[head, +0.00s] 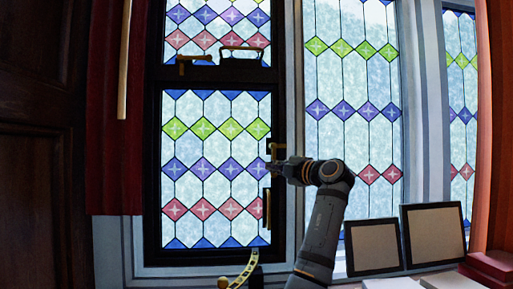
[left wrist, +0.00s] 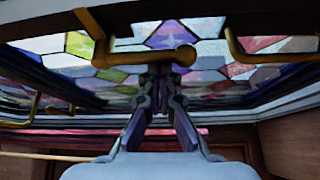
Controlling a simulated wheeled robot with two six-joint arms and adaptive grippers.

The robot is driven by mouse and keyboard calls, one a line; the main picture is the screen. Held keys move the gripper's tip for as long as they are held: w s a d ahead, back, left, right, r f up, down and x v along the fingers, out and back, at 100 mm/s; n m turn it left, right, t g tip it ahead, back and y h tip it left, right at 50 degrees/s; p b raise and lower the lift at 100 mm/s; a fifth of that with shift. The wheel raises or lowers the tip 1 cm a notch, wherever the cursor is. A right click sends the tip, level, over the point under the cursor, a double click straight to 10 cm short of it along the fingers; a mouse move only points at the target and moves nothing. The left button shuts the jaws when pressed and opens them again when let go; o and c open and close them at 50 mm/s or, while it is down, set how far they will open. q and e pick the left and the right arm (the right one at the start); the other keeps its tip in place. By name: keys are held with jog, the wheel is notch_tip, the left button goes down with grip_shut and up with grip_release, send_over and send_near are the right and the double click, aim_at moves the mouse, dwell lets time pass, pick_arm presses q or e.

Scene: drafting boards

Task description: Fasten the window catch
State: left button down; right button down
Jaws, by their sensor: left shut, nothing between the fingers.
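The tall leaded window has a dark frame (head: 152,190) and looks shut, its sash lying flat. The brass catch (head: 277,146) is on the right side of this frame, at mid-height. In the left wrist view the catch handle (left wrist: 132,59) is a bent brass bar ending in a round knob. My left gripper (head: 272,168) is at the catch, just below it in the head view. In the left wrist view its fingertips (left wrist: 160,72) are together with nothing between them, close to the knob. I cannot tell whether they touch it. My right gripper is not in view.
A vertical brass pull (head: 266,208) is lower on the frame. A perforated stay (head: 244,269) is at the bottom. The upper pane has a brass fitting (head: 194,61) and a dark handle (head: 240,51). Two framed panels (head: 373,246) stand at right beside red books (head: 490,264).

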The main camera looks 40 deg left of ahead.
pick_arm(q)
jog(key=s+d, duration=0.2)
jog(key=d, duration=0.9)
jog(key=shift+d+f, duration=0.3)
jog(key=shift+d, duration=0.1)
